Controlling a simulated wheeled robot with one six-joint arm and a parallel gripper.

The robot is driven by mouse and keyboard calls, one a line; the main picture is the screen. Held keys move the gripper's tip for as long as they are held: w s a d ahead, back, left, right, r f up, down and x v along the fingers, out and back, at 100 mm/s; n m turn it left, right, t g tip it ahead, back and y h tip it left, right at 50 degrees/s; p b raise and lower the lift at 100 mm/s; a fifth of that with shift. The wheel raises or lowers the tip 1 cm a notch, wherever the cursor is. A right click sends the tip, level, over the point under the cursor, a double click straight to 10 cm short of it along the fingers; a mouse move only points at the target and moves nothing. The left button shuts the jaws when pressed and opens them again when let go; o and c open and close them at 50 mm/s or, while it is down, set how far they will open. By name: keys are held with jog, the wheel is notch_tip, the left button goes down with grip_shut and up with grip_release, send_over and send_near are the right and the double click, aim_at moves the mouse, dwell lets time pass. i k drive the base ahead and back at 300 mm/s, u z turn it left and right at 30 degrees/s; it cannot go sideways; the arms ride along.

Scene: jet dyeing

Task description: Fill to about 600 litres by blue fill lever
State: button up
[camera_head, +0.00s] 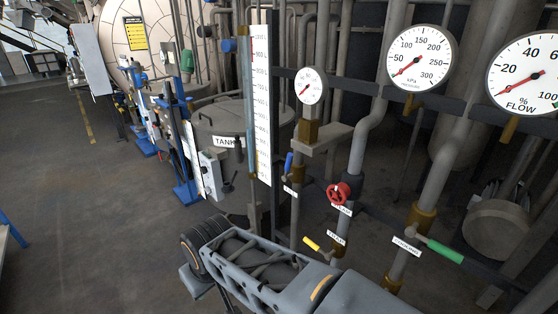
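The blue fill lever (289,163) stands upright on a thin pipe right of centre, above a small white label (291,191) whose text is too small to read surely. A tall white level scale (262,110) with red marks at its top stands left of the lever. A narrow sight tube (247,90) runs along its left edge; I cannot make out a liquid level in it. The grey tank (215,120) labelled TANK is behind the scale. My arm crosses the lower middle, below the lever and apart from it. My gripper's fingers are not visible.
A red handwheel (339,193), a yellow lever (312,243) and a green-handled lever (440,250) are on neighbouring pipes. A small gauge (312,86), kPa gauge (420,57) and flow gauge (528,73) are above. Blue stands (185,192) are at left. Floor at left is clear.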

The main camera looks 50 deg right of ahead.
aim_at(289, 157)
jog(key=z, duration=0.05)
jog(key=i, duration=1.25)
jog(key=z, duration=0.65)
